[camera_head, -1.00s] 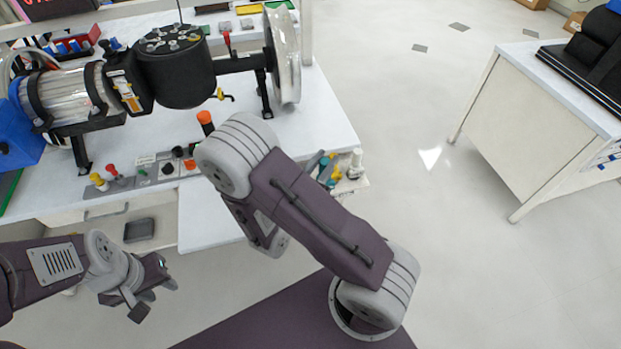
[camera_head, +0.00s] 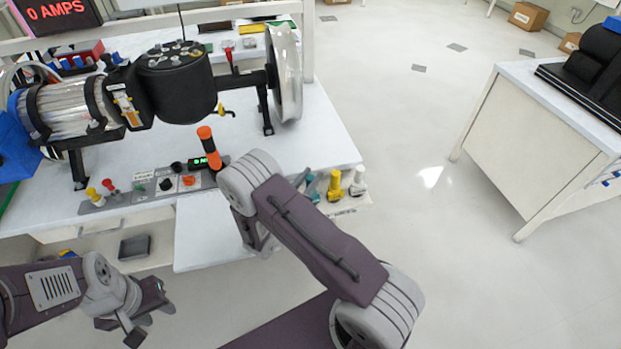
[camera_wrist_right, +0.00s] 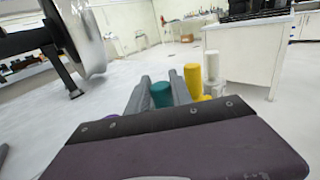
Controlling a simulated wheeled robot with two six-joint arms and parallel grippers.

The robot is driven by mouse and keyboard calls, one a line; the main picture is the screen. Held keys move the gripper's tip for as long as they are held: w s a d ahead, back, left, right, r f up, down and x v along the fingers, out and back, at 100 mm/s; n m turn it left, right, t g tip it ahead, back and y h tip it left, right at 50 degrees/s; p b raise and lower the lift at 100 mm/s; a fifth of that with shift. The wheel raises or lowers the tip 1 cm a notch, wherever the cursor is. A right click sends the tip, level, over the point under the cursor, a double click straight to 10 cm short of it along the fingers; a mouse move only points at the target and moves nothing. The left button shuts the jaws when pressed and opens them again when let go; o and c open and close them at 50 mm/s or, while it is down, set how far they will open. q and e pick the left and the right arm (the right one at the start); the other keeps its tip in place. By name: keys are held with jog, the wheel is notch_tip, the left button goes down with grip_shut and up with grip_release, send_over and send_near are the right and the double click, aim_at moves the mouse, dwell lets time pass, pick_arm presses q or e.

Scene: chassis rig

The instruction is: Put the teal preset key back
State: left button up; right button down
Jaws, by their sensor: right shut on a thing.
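The teal preset key (camera_wrist_right: 161,94) stands between the two fingers of my right gripper (camera_wrist_right: 160,91) in the right wrist view. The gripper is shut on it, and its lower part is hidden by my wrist. In the head view the teal key (camera_head: 311,188) shows in part at the bench's front right corner, beside the right gripper (camera_head: 304,180). A yellow key (camera_head: 335,186) and a white key (camera_head: 358,182) stand to its right on a small ledge. My left gripper (camera_head: 150,322) is open and empty, low on the left, in front of the bench.
The bench (camera_head: 325,135) carries a motor rig with a large silver wheel (camera_head: 287,75). A drawer (camera_head: 95,240) stands open. Clear floor separates the bench from the white table (camera_head: 530,140) at right.

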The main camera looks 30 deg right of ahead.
jog(key=shift+f, duration=0.2)
jog(key=c, duration=1.4)
grip_release()
jog(key=shift+c, duration=0.2)
jog(key=shift+r, duration=0.1)
